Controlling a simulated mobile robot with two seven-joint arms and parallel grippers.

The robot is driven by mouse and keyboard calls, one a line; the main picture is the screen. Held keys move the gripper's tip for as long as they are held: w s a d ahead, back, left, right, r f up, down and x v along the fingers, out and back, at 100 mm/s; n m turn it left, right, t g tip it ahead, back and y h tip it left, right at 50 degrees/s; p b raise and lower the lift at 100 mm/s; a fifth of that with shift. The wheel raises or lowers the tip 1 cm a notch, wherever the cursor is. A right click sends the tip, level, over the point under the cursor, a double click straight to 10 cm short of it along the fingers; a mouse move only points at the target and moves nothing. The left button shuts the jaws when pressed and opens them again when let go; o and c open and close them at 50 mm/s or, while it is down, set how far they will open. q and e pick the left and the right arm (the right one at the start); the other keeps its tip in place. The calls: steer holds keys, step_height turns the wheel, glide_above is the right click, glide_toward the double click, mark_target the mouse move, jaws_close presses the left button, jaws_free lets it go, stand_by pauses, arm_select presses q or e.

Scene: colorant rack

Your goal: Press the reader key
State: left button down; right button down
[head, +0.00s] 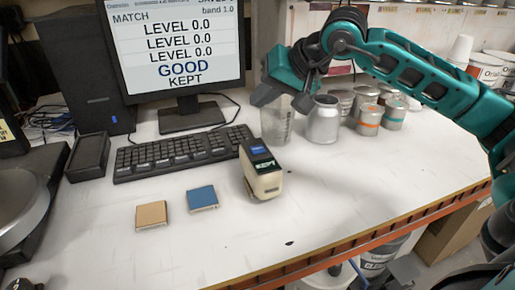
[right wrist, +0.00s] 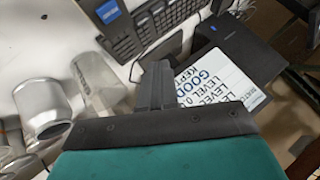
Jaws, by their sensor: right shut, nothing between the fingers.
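The reader (head: 264,180) is a cream hand-held block with a dark top and a small lit display that says KEPT. It stands on the white bench, at the right end of the keyboard. My right gripper (head: 278,92) is shut and empty, raised behind and above the reader, in front of the monitor's right side and apart from the reader. In the right wrist view its shut fingers (right wrist: 156,85) point toward the keyboard and monitor. A dark piece with a blue patch at that view's top edge seems to be the reader (right wrist: 108,12). My left gripper is not in view.
The monitor (head: 175,45) reads GOOD and KEPT. The keyboard (head: 175,152) lies before it. A clear beaker (head: 277,126) and silver can (head: 323,120) stand near my right gripper. A tan tile (head: 152,214) and blue tile (head: 202,198) lie left of the reader. The bench front is clear.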

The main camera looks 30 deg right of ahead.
steer(key=b, duration=0.5)
glide_above(262, 149)
step_height(262, 149, down, 7)
steer(key=shift+f, duration=0.1)
steer(key=shift+f+b, duration=0.5)
steer(key=shift+f, duration=0.05)
stand_by(1.1)
steer(key=shift+f, duration=0.1)
steer(key=shift+f+b, duration=0.35)
steer(key=shift+b, duration=0.2)
